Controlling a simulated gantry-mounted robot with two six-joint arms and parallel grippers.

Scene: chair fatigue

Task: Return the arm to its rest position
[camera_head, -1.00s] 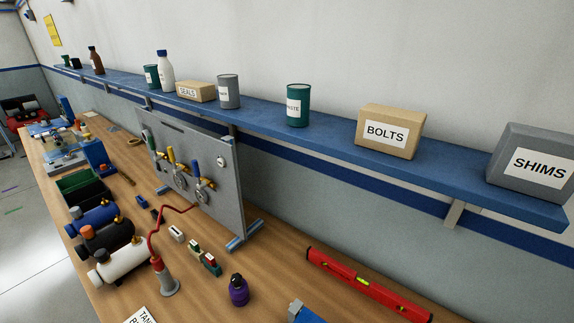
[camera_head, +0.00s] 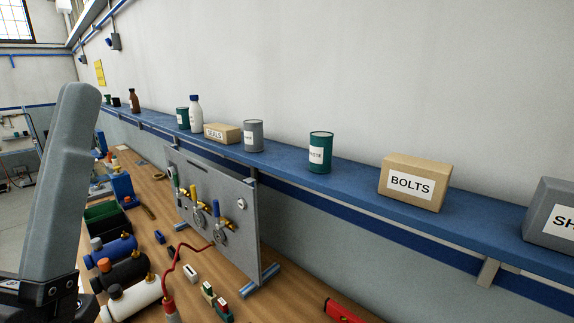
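A grey arm link of mine (camera_head: 62,180) stands nearly upright at the left edge of the head view, leaning slightly to the right at its top. A dark joint with bolts (camera_head: 45,295) shows at its lower end, by the bottom left corner. It comes in from the left side, which fits my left arm. It hides part of the workbench's left end. No gripper fingers show, so neither gripper is in view.
The wooden workbench (camera_head: 183,262) carries a grey valve panel (camera_head: 240,215), several small tanks such as a white one (camera_head: 135,297), and a red hose (camera_head: 175,262). A blue wall shelf (camera_head: 350,188) holds cans, bottles and boxes, including the BOLTS box (camera_head: 415,182).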

